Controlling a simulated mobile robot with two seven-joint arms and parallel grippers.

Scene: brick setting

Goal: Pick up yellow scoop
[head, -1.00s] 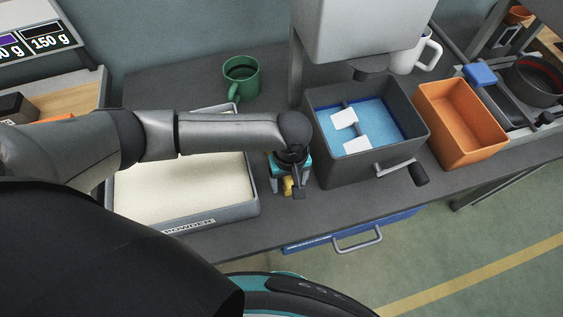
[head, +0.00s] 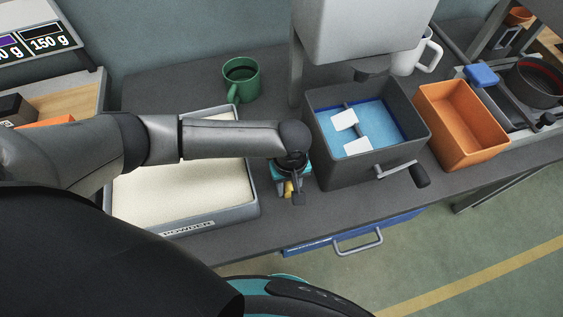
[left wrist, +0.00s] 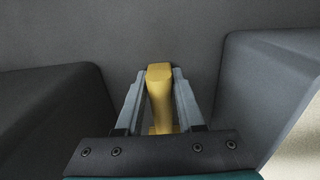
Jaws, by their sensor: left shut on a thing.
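The yellow scoop (left wrist: 159,85) is between the two fingers of my left gripper (left wrist: 158,90) in the left wrist view, and the fingers are shut on it. In the head view the left gripper (head: 288,186) points down at the table between the powder tray and the dark grey bin. Only a small yellow part of the scoop (head: 289,188) shows there; the rest is hidden by my gripper and wrist. I cannot tell whether the scoop touches the table. My right gripper is not in view.
A tray of pale powder (head: 238,214) is left of the gripper. A dark grey bin (head: 345,178) with a crank (head: 419,175) stands close on the right, beside an orange box (head: 455,150). A green mug (head: 241,80) stands behind. The table's front edge is near.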

